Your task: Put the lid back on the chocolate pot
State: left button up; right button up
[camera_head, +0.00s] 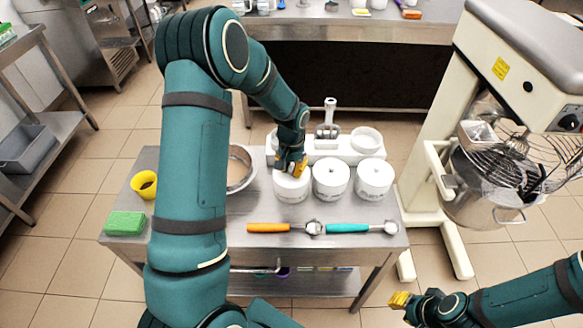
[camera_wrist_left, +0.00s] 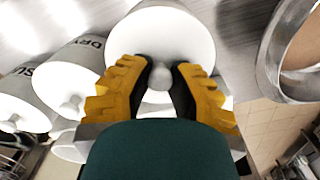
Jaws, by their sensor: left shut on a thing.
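My left gripper (camera_head: 291,168) points down over the left one of three white pots in the front row. In the left wrist view its yellow fingers (camera_wrist_left: 160,82) are shut around the round knob of a white lid (camera_wrist_left: 160,35). The left pot (camera_head: 292,189) is directly below; whether the lid rests on it or is slightly above cannot be told. The middle pot (camera_head: 331,178) and right pot (camera_head: 374,179) have lids with knobs. No chocolate label is readable. My right gripper (camera_head: 400,299) is low at the right, away from the table; its finger gap is unclear.
A white stand (camera_head: 335,152) with a scoop and a round open-looking vessel (camera_head: 366,140) is behind the pots. A metal bowl (camera_head: 239,168), yellow cup (camera_head: 144,184) and green sponge (camera_head: 125,223) are left. Orange (camera_head: 275,228) and turquoise scoops (camera_head: 350,228) lie in front. A mixer (camera_head: 480,130) stands right.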

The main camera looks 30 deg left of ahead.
pick_arm(q)
jog(key=o, duration=1.4)
jog(key=shift+r, duration=0.15)
jog(key=shift+r+p, duration=2.3)
jog(key=shift+r, duration=1.1)
grip_shut()
jog(key=shift+f, duration=0.25)
